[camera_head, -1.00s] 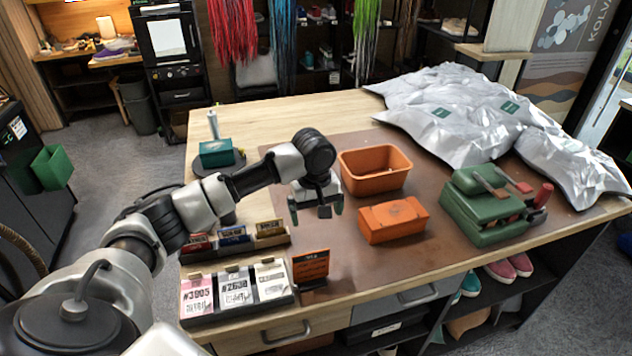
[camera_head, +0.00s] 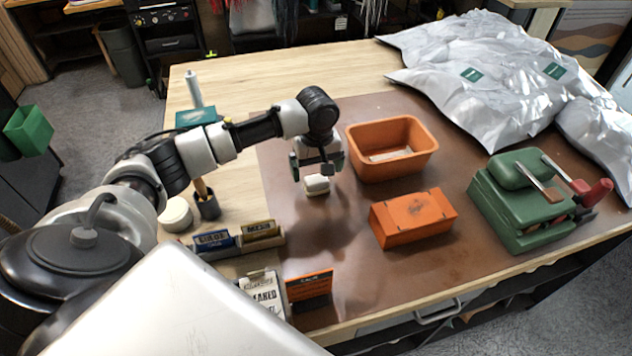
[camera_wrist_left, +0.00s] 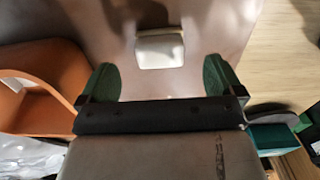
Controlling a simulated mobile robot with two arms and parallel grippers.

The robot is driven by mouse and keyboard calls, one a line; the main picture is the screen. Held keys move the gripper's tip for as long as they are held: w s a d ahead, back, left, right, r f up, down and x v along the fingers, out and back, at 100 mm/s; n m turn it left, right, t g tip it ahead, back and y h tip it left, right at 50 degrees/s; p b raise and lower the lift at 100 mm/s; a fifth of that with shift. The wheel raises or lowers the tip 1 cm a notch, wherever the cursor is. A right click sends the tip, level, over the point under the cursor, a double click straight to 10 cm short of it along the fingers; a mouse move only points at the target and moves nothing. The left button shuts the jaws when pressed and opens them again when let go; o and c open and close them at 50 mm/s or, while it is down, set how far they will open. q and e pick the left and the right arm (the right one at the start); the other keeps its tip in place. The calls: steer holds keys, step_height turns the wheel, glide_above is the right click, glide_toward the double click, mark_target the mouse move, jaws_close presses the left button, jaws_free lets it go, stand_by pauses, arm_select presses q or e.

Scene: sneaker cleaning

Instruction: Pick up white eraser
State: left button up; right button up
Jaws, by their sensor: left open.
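The white eraser (camera_head: 317,185) is a small pale block lying on the brown mat (camera_head: 345,235), left of the orange bin. In the left wrist view the eraser (camera_wrist_left: 160,48) lies ahead of and between the two green fingertips, apart from them. My left gripper (camera_head: 318,166) is open and empty, just above and behind the eraser in the head view. Its fingers also show in the left wrist view (camera_wrist_left: 160,82), spread wider than the eraser. My right gripper is not in view.
An orange bin (camera_head: 352,150) with something pale inside stands to the right. A closed orange box (camera_head: 412,218) and a green device (camera_head: 515,205) lie further right. Silver bags (camera_head: 470,80) cover the back right. Card holders (camera_head: 240,238) and a dark cup (camera_head: 207,205) stand at left.

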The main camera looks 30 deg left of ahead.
mark_target(316, 178)
arm_select(q)
step_height(316, 178, down, 4)
steer(key=shift+w+a+f+p, duration=0.1)
steer(key=shift+w+f+p, duration=0.1)
steer(key=shift+p, duration=0.4)
steer(key=shift+f, duration=0.45)
steer(key=c, duration=1)
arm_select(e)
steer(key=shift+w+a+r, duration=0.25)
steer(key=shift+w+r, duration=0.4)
arm_select(q)
steer(key=shift+r, duration=0.1)
step_height(316, 178, up, 10)
steer(key=shift+f+b, duration=0.1)
steer(key=shift+b, duration=0.55)
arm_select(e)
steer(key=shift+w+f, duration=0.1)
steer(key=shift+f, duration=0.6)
